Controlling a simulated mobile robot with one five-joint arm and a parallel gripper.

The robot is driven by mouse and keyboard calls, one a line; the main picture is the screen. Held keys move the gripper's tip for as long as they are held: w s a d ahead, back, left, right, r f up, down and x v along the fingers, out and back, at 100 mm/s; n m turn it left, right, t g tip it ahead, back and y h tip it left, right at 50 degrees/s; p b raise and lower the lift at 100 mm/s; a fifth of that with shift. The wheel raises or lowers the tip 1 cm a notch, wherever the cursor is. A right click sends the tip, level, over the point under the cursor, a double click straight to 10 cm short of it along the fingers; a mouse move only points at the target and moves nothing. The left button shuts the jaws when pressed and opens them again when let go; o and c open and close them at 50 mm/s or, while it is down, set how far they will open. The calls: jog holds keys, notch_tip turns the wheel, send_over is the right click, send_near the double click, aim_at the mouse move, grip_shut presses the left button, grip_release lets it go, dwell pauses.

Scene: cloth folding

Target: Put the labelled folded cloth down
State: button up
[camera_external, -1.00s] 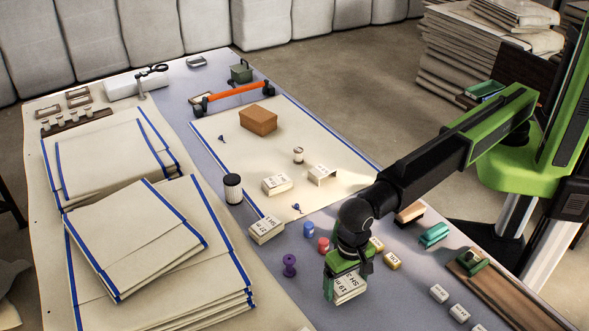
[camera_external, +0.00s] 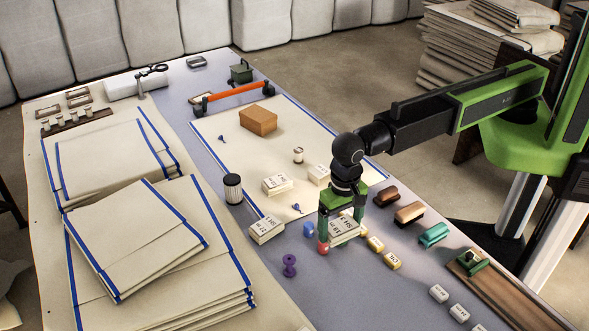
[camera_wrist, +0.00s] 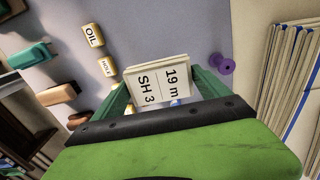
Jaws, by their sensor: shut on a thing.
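The labelled folded cloth (camera_external: 345,231) is a small cream block whose label reads "SH 3" and "19 m". My gripper (camera_external: 340,230) is shut on it, one green finger on each side, pointing down over the grey-blue table (camera_external: 335,290). The cloth is low, close to the tabletop; I cannot tell whether it touches. In the wrist view the cloth (camera_wrist: 162,84) sits between the green fingers with its label facing the camera.
Similar labelled blocks lie at the left (camera_external: 267,230) and behind (camera_external: 277,184) on the cream sheet. A purple spool (camera_external: 289,265) stands in front. The table's front middle is clear.

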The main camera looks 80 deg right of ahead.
jog(key=b, duration=0.7)
send_over(344, 296)
notch_tip(344, 296, down, 7)
jog(key=shift+a+f, duration=0.1)
jog(key=shift+f+b, duration=1.95)
jog(key=shift+b, duration=0.1)
jog(key=o, duration=1.2)
jog(key=shift+r, duration=0.15)
notch_tip(344, 296, up, 17)
jog(key=p, duration=1.7)
jog(key=shift+s+r+p, duration=0.15)
jog(key=shift+s+p, duration=0.15)
